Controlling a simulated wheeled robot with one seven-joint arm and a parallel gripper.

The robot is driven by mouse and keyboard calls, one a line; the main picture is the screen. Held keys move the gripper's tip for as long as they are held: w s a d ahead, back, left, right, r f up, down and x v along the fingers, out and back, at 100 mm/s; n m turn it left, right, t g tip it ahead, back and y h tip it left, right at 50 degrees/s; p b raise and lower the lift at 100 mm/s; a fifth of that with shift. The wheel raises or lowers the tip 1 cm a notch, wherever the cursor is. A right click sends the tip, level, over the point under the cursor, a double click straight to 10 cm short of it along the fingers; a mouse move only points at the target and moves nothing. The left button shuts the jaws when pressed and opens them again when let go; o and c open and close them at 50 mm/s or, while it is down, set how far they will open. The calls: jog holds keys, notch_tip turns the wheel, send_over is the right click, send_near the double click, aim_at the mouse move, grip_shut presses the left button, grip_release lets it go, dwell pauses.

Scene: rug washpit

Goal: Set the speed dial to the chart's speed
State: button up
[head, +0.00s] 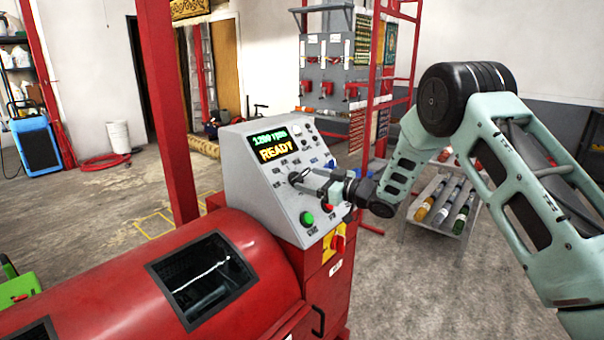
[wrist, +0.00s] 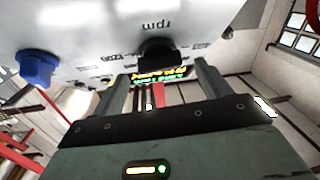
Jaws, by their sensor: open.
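The grey control panel (head: 262,190) stands on a red cabinet. Its display (head: 272,145) shows READY under a speed that looks like 1200 rpm. My gripper (head: 304,178) is at the middle of the panel, open. In the wrist view, which shows the panel upside down, a black dial (wrist: 158,50) by an "rpm" label is in front of and between the open fingers (wrist: 163,76). I cannot tell whether the fingers touch it. The dial is mostly hidden by my gripper in the head view. No readable speed chart shows.
A blue knob (wrist: 38,68) is beside the dial. The red drum machine (head: 120,270) fills the lower left. A bottle tray (head: 436,222) stands behind my arm.

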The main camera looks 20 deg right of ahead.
aim_at(304, 176)
jog(key=shift+p+x, duration=0.35)
jog(key=shift+x, duration=1.55)
jog(key=c, duration=1)
jog(key=shift+f+n+b, duration=0.1)
jog(key=shift+n+b, duration=0.25)
jog(key=shift+n, duration=0.05)
jog(key=n+g+y+b, duration=0.1)
jog(key=n+g+b, duration=0.1)
jog(key=n, duration=0.1)
jog(key=shift+d+y, duration=0.1)
jog(key=shift+y, duration=0.2)
jog(key=shift+n+g+y+b, duration=0.2)
jog(key=shift+n+g+b, duration=0.15)
jog(key=shift+n+g, duration=1)
jog(key=shift+n+g+y+b, duration=0.25)
jog(key=shift+n+g, duration=0.6)
jog(key=shift+n, duration=1)
